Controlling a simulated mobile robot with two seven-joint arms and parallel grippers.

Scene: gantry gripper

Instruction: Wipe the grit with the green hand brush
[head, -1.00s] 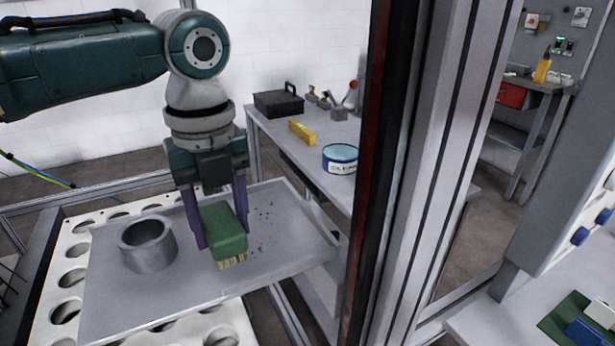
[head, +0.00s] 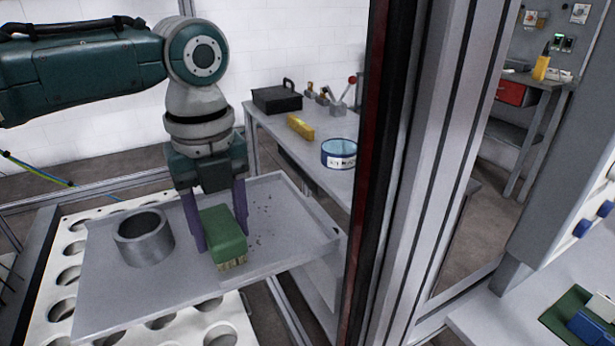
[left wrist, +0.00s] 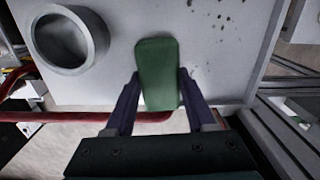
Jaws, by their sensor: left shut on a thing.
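The green hand brush (head: 224,232) is on or just above the grey tray (head: 130,292), its pale bristles facing down. I cannot tell whether the bristles press on the tray. My left gripper (head: 222,238) is shut on the brush, with one purple finger on each side of the green block. The left wrist view also shows the brush (left wrist: 157,70) between the fingers (left wrist: 158,108). Dark specks of grit (head: 264,212) lie scattered on the tray to the right of the brush. The grit (left wrist: 222,14) also shows in the left wrist view. My right gripper is out of view.
A metal ring (head: 145,245) stands on the tray left of the brush. The tray rests over a white rack with round holes (head: 62,312). A thick frame post (head: 400,180) rises close on the right. A bench behind holds a blue tub (head: 340,150) and a yellow block (head: 300,128).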

